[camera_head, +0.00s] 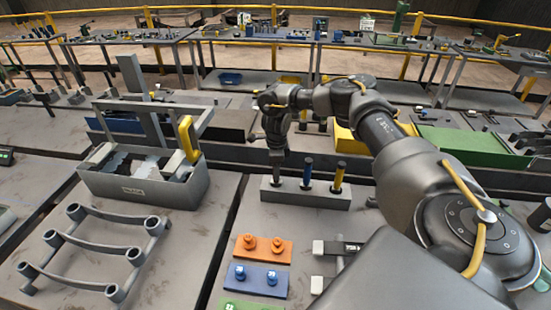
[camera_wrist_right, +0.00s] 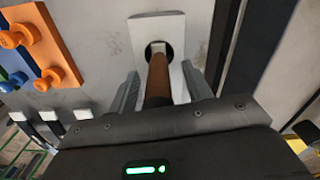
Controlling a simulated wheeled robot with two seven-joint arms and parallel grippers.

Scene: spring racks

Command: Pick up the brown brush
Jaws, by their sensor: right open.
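The brown brush (camera_wrist_right: 158,78) stands upright in a hole of a light grey block (camera_wrist_right: 143,22); only its brown handle shows in the right wrist view. My right gripper (camera_wrist_right: 160,88) is open, with one finger on each side of the handle. In the head view the right gripper (camera_head: 276,168) points down over the left end of the grey block (camera_head: 305,197) and mostly hides the brown brush. A blue-handled tool (camera_head: 308,172) and a yellow-handled tool (camera_head: 338,178) stand in the same block. My left gripper is out of view.
Orange (camera_head: 263,249) and blue (camera_head: 257,280) plates with knobs lie in front of the block. A grey toolbox (camera_head: 145,189) and a curved metal rack (camera_head: 95,250) stand on the left. Green (camera_head: 470,147) and yellow bins are behind. Bare tabletop lies left of the block.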

